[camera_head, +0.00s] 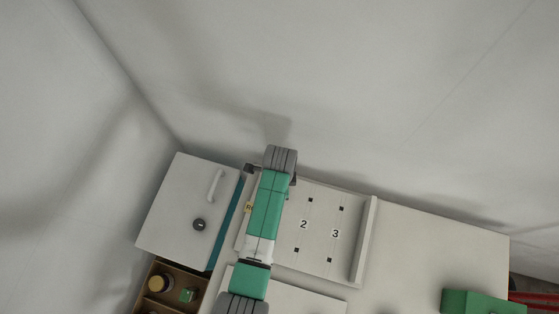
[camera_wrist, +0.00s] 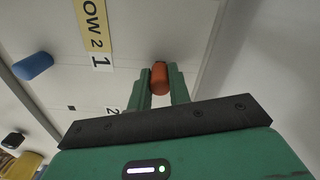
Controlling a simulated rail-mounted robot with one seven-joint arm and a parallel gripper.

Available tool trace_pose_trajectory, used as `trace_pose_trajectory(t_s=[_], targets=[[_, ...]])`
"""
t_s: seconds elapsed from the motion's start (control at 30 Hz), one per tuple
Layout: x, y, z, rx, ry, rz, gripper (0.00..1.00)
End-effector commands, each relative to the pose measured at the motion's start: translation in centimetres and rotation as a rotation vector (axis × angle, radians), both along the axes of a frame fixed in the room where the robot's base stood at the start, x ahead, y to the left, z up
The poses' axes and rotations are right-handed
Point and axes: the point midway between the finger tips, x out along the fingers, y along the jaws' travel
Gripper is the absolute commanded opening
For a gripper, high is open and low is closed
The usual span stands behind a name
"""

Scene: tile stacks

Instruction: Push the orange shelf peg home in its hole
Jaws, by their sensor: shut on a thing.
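The orange shelf peg (camera_wrist: 160,82) shows in the wrist view between the two green fingers of my gripper (camera_wrist: 160,74), which is shut on it. The peg's far end meets a dark spot by the pale panel; I cannot tell how deep it sits in its hole. A panel (camera_head: 318,220) with several dark holes and the numbers 2 and 3 shows in the head view. In the head view my arm covers the panel's left part, and the peg and fingertips are hidden. In the wrist view the number 1 is left of the peg.
A blue peg (camera_wrist: 33,66) and a yellow row label (camera_wrist: 92,22) show in the wrist view. In the head view a white box with a handle (camera_head: 215,188) stands left, above an open compartmented tray (camera_head: 143,290). A green block (camera_head: 480,302) lies at right; the worktop (camera_head: 440,245) between is clear.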

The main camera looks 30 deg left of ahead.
Motion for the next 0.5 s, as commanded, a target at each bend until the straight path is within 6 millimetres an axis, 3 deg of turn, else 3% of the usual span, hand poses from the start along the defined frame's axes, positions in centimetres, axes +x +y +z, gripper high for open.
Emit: trace_pose_trajectory(t_s=[0.5], targets=[[0.00, 0.00, 0.96, 0.000, 0.000, 0.000, 0.00]])
